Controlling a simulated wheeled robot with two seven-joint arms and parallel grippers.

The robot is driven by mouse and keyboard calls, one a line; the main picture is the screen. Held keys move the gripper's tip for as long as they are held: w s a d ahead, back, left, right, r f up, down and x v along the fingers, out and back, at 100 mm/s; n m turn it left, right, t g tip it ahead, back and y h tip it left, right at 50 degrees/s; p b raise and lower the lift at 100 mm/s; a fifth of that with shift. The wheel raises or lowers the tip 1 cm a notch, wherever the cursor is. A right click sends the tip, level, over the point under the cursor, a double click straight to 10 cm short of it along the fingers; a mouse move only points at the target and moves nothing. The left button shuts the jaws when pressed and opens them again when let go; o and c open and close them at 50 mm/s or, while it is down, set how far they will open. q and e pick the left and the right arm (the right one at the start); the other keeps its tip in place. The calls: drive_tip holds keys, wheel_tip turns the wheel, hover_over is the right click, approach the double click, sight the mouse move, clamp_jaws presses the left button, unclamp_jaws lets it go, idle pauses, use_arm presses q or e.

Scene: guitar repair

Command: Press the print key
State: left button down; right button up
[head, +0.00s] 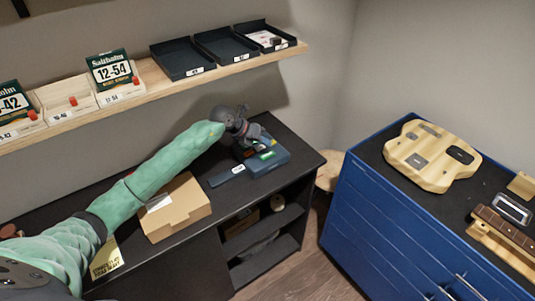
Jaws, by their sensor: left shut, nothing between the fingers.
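A dark blue box-shaped device (277,163), which looks like the printer, sits near the right end of the black bench. A small green-lit patch (266,155) shows on its top. My left arm reaches across the bench from the lower left. My left gripper (254,138) is shut and empty, and it is at the back part of the device, over its top. The gripper hides part of the device. I cannot make out the print key, nor tell whether the fingertips touch the device. My right gripper is not in view.
A cardboard box (174,210) lies below my left forearm on the black bench (297,147). A flat dark piece (227,176) lies left of the device. A wall shelf (150,78) with trays runs above. A blue cabinet (375,220) with a guitar body (430,153) stands right.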

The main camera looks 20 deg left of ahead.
use_arm(q)
drive_tip(key=shift+r+p, duration=0.35)
drive_tip(key=shift+r, duration=0.75)
